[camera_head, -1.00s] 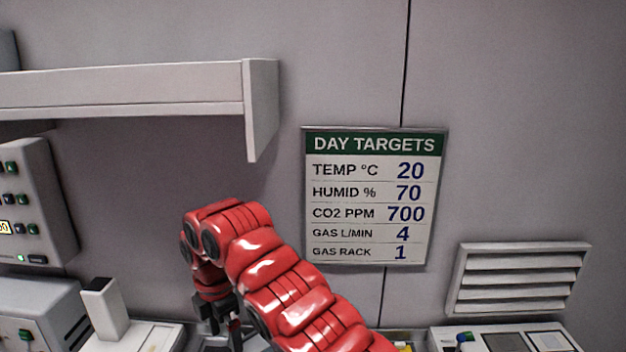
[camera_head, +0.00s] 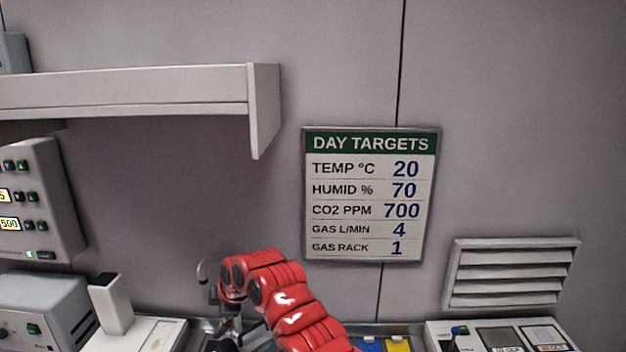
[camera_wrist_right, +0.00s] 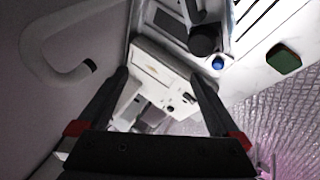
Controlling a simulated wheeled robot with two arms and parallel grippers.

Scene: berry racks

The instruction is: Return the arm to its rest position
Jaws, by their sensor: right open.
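My right arm (camera_head: 290,300) is red and comes up from the bottom centre of the head view, bending toward the left. My right gripper (camera_head: 228,326) hangs dark at the arm's end, low in front of the wall and partly cut off. In the right wrist view its two dark fingers (camera_wrist_right: 160,82) are spread apart with nothing between them. Beyond them a white box-shaped device (camera_wrist_right: 165,72) shows. My left gripper is not in view.
A wall shelf (camera_head: 130,108) juts out at upper left. A control panel (camera_head: 35,200) and a grey box (camera_head: 40,308) stand at left. A sign (camera_head: 370,195) and a vent (camera_head: 510,272) are on the wall. Bench devices (camera_head: 500,337) line the bottom right.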

